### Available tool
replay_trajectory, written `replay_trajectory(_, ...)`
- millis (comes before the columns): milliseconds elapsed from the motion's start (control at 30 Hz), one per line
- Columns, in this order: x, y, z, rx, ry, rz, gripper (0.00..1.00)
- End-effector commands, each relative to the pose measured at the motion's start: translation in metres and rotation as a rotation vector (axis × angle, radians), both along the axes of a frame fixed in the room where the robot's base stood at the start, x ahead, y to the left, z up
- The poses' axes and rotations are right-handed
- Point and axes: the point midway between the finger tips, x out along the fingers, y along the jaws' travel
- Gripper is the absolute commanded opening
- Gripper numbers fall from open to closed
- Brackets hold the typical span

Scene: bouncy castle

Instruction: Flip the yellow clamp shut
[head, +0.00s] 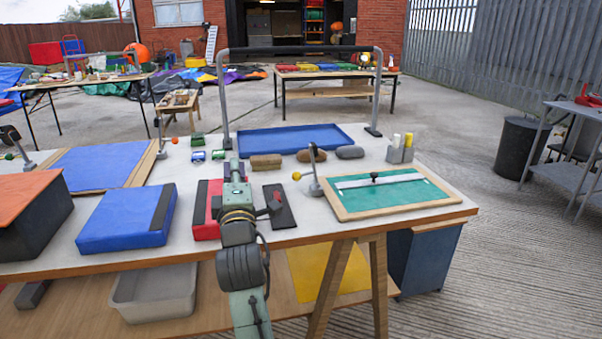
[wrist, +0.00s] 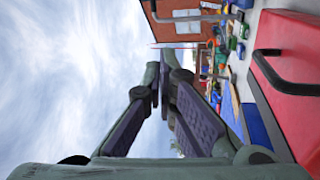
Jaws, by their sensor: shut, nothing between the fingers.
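The yellow clamp (head: 314,185) is the one with a yellow ball knob (head: 296,176). It is mounted at the left edge of a wooden frame (head: 400,212) holding a green panel. Its bar stands up with a dark tip, and the knob sticks out to the left, away from the panel. My gripper (head: 235,162) is left of the clamp, above the table, apart from it. In the wrist view my gripper (wrist: 166,58) has its fingertips together with nothing between them. The clamp cannot be made out in the wrist view.
A red case (head: 207,212) lies under my arm; it also shows in the wrist view (wrist: 297,85). A grey tube frame (head: 226,95) arches over the table. Similar clamps (head: 163,135) stand left.

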Motion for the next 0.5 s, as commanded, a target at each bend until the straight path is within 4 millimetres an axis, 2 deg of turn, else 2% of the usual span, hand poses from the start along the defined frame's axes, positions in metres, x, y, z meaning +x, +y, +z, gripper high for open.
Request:
replay_trajectory(33, 0.015, -0.026, -0.022, -0.071, 0.041, -0.072, 0.0)
replay_trajectory(100, 0.029, -0.055, -0.045, -0.157, 0.093, -0.147, 0.0)
replay_trajectory(200, 0.04, -0.085, -0.068, -0.248, 0.148, -0.217, 0.0)
replay_trajectory(333, 0.046, -0.103, -0.083, -0.305, 0.186, -0.257, 0.0)
replay_trajectory(500, 0.047, -0.107, -0.085, -0.317, 0.193, -0.265, 0.0)
